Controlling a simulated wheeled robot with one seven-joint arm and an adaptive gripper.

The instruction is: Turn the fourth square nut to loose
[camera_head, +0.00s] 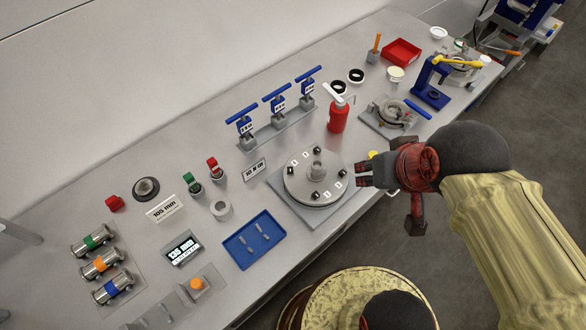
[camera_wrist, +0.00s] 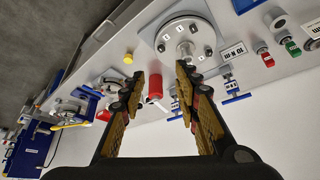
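A round grey flange plate (camera_head: 300,188) lies on a square base in the middle of the bench, with a short central post (camera_head: 317,168). Several small dark square nuts stand around the post with white labels beside them; the label numbers are too small to read, so I cannot tell which nut is the fourth. The plate also shows at the top of the wrist view (camera_wrist: 150,32), with one nut (camera_wrist: 161,47) left of the post. My gripper (camera_head: 360,174) is just right of the plate, apart from the nuts. Its fingers are spread and empty in the wrist view (camera_wrist: 161,76).
A red bottle (camera_head: 338,118) stands behind the plate. Blue-handled clamps (camera_head: 278,106) stand in a row at the back. A blue tray (camera_head: 243,251) lies front left of the plate. A yellow button (camera_wrist: 128,58) is close to my gripper. The bench's front edge runs below my arm.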

